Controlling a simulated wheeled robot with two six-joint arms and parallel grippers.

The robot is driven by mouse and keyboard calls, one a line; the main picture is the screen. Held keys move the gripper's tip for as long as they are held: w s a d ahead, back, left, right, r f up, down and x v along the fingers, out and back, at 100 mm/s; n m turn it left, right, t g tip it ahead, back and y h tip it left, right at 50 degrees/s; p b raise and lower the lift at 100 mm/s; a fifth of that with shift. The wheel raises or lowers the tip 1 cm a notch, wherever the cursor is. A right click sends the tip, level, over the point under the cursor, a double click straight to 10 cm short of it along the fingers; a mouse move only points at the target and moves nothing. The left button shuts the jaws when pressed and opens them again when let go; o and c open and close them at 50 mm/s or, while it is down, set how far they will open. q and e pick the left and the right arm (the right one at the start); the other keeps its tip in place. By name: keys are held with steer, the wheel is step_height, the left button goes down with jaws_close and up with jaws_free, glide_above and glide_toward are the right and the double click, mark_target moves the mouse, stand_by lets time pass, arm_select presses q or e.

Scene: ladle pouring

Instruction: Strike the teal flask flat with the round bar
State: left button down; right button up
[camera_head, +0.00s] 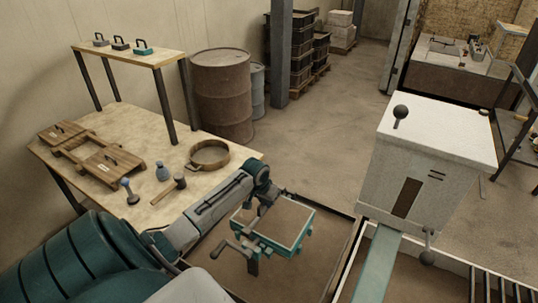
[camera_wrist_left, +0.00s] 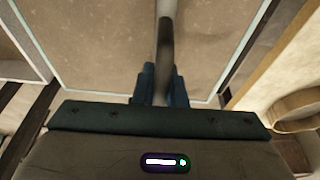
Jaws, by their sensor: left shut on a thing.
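My left gripper (camera_head: 262,203) is over the flask's left back part. In the left wrist view, my left gripper (camera_wrist_left: 160,85) is shut on the round bar (camera_wrist_left: 166,40), a grey rod that runs up the picture across the sand. Whether the bar touches the sand is unclear. My right gripper is out of view.
The workbench (camera_head: 215,183) carries wooden pattern boards (camera_head: 95,155), a round sieve (camera_head: 209,155), a mallet (camera_head: 168,188) and small tools. A white machine box (camera_head: 430,150) stands at right. Rusty drum (camera_head: 222,95) stands behind. Open floor lies between.

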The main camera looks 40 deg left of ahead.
arm_select(q)
steer(key=shift+s+a, duration=0.2)
steer(key=shift+a, duration=0.6)
steer(key=shift+s+a, duration=0.2)
steer(key=shift+a, duration=0.45)
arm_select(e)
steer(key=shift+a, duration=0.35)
arm_select(q)
steer(key=shift+s+a, duration=0.25)
steer(key=shift+a, duration=0.8)
steer(key=shift+s+a, duration=0.25)
steer(key=shift+a, duration=0.75)
steer(key=shift+s+a, duration=0.2)
steer(key=shift+a, duration=0.65)
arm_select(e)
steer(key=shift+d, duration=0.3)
arm_select(q)
steer(key=shift+w+r, duration=0.1)
steer(key=shift+r, duration=1.4)
step_height(320, 180, up, 4)
steer(key=shift+r, duration=0.1)
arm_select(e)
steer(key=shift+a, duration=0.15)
